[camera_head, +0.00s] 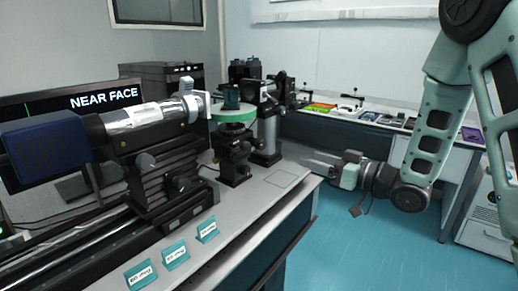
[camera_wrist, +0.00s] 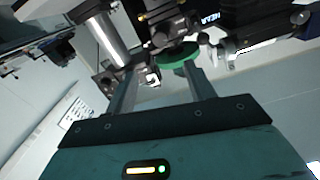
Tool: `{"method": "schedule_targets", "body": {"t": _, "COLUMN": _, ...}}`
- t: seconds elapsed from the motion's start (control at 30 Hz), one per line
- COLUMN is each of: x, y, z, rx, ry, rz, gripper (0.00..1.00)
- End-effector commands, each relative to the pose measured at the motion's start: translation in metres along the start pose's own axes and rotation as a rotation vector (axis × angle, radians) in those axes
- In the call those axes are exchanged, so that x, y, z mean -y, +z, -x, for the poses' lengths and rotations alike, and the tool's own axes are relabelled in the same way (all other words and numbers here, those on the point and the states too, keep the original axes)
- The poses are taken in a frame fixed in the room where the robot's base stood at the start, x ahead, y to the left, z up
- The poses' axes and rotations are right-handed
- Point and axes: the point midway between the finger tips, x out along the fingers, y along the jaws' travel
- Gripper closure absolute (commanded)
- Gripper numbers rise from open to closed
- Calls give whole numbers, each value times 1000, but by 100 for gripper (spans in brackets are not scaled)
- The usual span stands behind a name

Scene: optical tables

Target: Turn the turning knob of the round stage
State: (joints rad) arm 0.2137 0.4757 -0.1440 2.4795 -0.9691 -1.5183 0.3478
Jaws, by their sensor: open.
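The round stage (camera_head: 234,114) is a green disc on a dark post near the table's right part, with a dark object on top. It also shows in the wrist view (camera_wrist: 177,56), tilted, beyond the space between my fingertips. Small dark fittings sit on the post under the disc; I cannot tell which is the turning knob. My gripper (camera_head: 308,160) is open and empty, to the right of the stage and lower than the disc, apart from it. In the wrist view my two grey fingers (camera_wrist: 161,72) stand well apart with nothing between them.
A long optical rail with a blue-ended silver tube (camera_head: 140,118) fills the table's left side. Several green label cards (camera_head: 176,254) line the front edge. Blue floor (camera_head: 365,240) is clear below my gripper.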

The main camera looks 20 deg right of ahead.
Motion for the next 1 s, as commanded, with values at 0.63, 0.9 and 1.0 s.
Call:
{"method": "schedule_targets", "body": {"t": 0.63, "x": 2, "y": -2, "z": -129, "rx": 2, "ry": -3, "rz": 1, "gripper": 46}}
{"method": "schedule_targets", "body": {"t": 0.9, "x": 1, "y": -1, "z": -160, "rx": 1, "ry": -1, "rz": 1, "gripper": 46}}
{"method": "schedule_targets", "body": {"t": 1.0, "x": 2, "y": 0, "z": -165, "rx": 1, "ry": -1, "rz": 1, "gripper": 46}}
